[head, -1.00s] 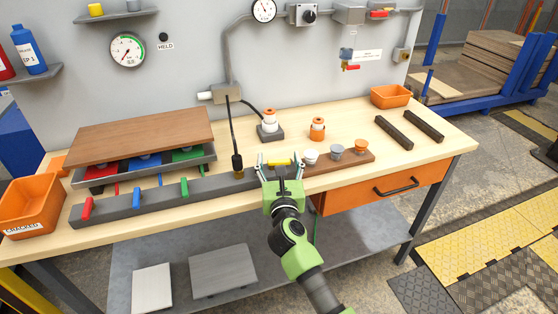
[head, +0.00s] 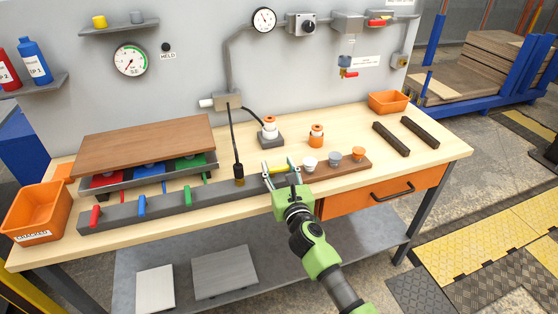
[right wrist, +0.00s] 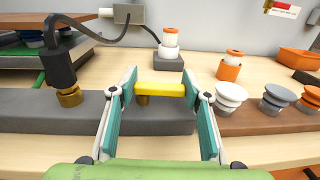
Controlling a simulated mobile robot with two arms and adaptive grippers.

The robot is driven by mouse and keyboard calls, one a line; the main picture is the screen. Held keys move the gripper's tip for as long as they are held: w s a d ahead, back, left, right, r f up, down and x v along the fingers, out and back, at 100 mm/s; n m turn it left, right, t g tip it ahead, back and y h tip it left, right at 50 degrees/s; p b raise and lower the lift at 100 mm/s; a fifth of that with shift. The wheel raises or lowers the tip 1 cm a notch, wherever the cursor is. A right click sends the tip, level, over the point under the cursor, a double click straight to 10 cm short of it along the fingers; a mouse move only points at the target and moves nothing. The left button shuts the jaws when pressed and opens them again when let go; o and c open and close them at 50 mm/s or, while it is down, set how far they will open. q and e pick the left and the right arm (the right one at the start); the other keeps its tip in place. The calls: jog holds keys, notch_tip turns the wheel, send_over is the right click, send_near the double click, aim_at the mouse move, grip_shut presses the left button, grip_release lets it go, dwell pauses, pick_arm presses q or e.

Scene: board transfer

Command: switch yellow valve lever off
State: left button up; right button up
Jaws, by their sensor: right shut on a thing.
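The yellow valve lever (head: 279,169) sits on the right part of the long dark grey bar (head: 213,191) at the bench's front. In the right wrist view, the yellow lever (right wrist: 160,90) lies lengthwise along the bar on a short brass stem. My right gripper (head: 278,163) has its two teal-padded fingers around the lever, one at each end, and is shut on it. Red (head: 95,216), blue (head: 142,206) and green (head: 188,196) levers stand along the same bar to the left, turned across it. My left gripper is not in view.
A black cable plug on a brass fitting (right wrist: 69,96) stands on the bar just left of the gripper. A brown board (head: 338,170) with white, grey and orange pieces lies close to the right. Orange bins (head: 388,102) stand at both bench ends.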

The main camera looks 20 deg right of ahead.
jog(key=shift+w+n+y+p, duration=0.1)
jog(key=shift+n+y+p, duration=0.35)
jog(key=shift+y, duration=0.35)
jog(key=o, duration=1.1)
jog(key=s, duration=1.2)
jog(key=shift+d, duration=0.3)
